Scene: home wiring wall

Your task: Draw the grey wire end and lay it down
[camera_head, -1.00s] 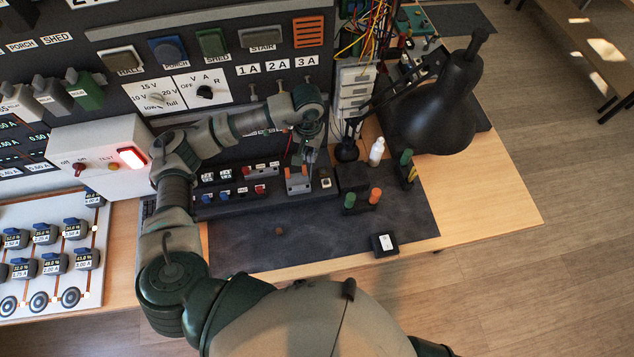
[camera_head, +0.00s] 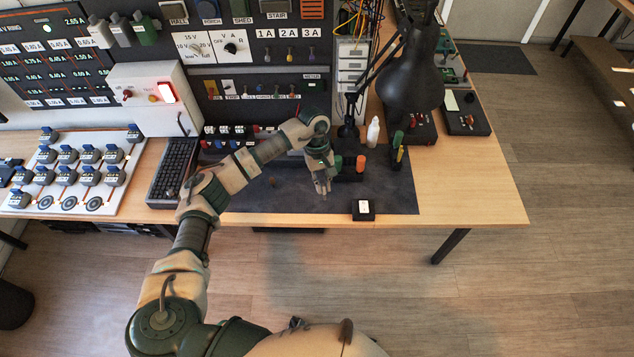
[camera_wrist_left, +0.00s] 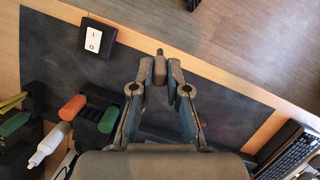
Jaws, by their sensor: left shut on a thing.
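My left gripper (camera_head: 322,188) is over the dark mat (camera_head: 240,202), behind and left of the small black switch block (camera_head: 363,209). In the left wrist view its fingers (camera_wrist_left: 160,68) are closed on a small grey piece (camera_wrist_left: 160,71), which looks like the grey wire end. Any wire running from it is hidden or too thin to tell. The height of the piece over the mat is unclear. My right gripper is not in view.
A black lamp (camera_head: 412,75) rises behind. A keyboard (camera_head: 173,170) lies at the left. The mat's front left part is mostly clear.

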